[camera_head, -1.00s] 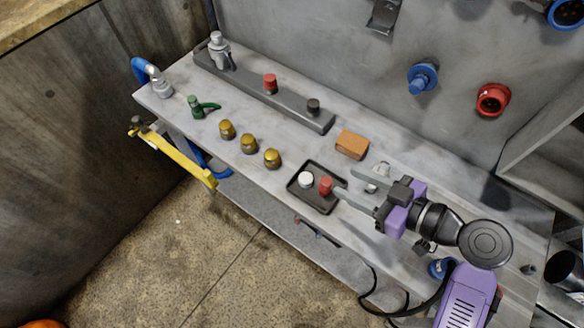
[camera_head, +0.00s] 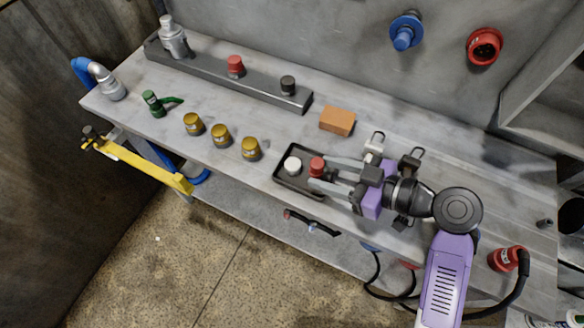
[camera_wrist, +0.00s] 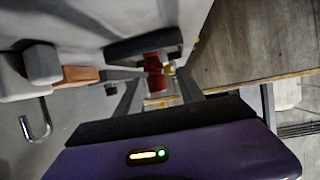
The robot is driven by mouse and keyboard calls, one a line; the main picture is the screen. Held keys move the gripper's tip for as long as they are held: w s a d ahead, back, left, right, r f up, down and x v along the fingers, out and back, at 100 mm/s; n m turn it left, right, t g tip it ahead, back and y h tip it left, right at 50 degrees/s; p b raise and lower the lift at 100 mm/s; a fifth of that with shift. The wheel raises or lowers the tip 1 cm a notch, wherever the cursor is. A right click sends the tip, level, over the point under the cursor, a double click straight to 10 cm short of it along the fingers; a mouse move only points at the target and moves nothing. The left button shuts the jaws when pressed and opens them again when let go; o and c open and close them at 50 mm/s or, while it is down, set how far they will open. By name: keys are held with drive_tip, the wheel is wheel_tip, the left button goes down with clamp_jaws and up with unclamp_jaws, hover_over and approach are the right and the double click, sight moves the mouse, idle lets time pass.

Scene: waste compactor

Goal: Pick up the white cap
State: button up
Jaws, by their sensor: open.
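The white cap (camera_head: 292,164) stands upright in the left part of a small dark tray (camera_head: 287,184) on the workbench. A red cap (camera_head: 317,166) stands just right of it in the same tray. My gripper (camera_head: 319,172) is open and reaches over the tray from the right, its fingertips beside the red cap and short of the white cap. In the wrist view, the red cap (camera_wrist: 152,64) shows between the finger ends, with the dark tray (camera_wrist: 125,50) beyond. I cannot make out the white cap there.
Several brass caps (camera_head: 221,135) stand left of the tray. An orange-brown block (camera_head: 337,121) lies behind it. A dark rail (camera_head: 262,92) with a red and a black cap runs along the back. A yellow bar (camera_head: 150,170) juts from the bench's left front edge.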

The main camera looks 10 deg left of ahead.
sight(298, 167)
drive_tip(key=shift+f+p+x, duration=0.15)
drive_tip(key=shift+p+x, duration=0.3)
drive_tip(key=shift+x, duration=1.55)
drive_tip(key=shift+f+p+x, duration=0.15)
drive_tip(key=shift+p+x, duration=0.3)
drive_tip(key=shift+x, duration=1.55)
drive_tip(key=shift+d, duration=0.15)
clamp_jaws()
drive_tip(key=shift+r, duration=0.1)
